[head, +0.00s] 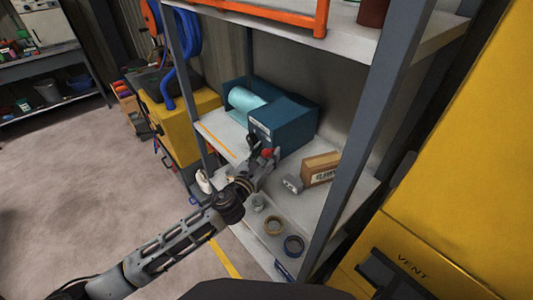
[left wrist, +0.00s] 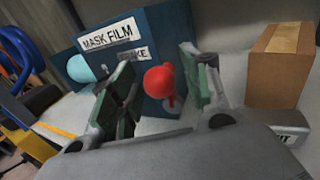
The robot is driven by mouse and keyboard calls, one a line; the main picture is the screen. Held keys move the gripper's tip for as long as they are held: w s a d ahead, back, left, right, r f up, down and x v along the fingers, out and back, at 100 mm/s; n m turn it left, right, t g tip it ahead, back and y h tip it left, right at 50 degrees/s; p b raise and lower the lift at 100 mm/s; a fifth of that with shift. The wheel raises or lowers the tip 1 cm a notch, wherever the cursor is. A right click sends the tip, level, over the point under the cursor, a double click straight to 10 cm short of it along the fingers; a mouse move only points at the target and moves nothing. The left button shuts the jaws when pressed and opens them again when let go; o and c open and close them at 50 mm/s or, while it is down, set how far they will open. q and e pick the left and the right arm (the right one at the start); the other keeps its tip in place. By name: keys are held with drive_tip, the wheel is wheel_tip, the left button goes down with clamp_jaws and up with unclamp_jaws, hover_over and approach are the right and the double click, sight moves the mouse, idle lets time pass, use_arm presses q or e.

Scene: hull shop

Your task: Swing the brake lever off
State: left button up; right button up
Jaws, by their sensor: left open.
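The brake lever (left wrist: 161,82) has a red knob and sits on the front of a dark blue film dispenser (left wrist: 150,25) labelled "MASK FILM". In the left wrist view the knob lies between the two fingers of my left gripper (left wrist: 160,90), with gaps on both sides. In the head view the red knob (head: 267,153) shows at the tip of my left gripper (head: 262,160), in front of the dispenser (head: 285,125). The gripper is open. A light blue film roll (head: 245,100) lies at the dispenser's left. The lever's lower part is partly hidden. My right gripper is not in view.
A cardboard box (head: 321,169) stands right of the dispenser on the shelf (head: 325,205). A grey shelf post (head: 365,130) rises at the right, beside a yellow cabinet (head: 470,130). The floor at left is clear.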

use_arm(q)
clamp_jaws()
idle(0.3)
drive_tip(key=shift+m, duration=0.3)
drive_tip(key=shift+s+d+f+m+t+h+b, duration=0.2)
drive_tip(key=shift+s+d+m+t+b, duration=0.1)
drive_tip(key=shift+m+b, duration=0.45)
drive_tip(key=shift+s+d+f+m+t+h+b, duration=0.2)
drive_tip(key=shift+s+d+m+t+b, duration=0.1)
drive_tip(key=shift+m+b, duration=0.45)
drive_tip(key=shift+s+d+f+m+t+h+b, duration=0.25)
drive_tip(key=shift+m+h+b, duration=0.1)
drive_tip(key=shift+m+b, duration=0.55)
drive_tip(key=shift+s+d+f+m+t+h+b, duration=0.15)
drive_tip(key=shift+s+d+f+m+h+b, duration=0.15)
drive_tip(key=shift+m+b, duration=0.55)
drive_tip(key=shift+r+m, duration=0.1)
drive_tip(key=shift+m, duration=0.15)
unclamp_jaws()
drive_tip(key=shift+a, duration=0.1)
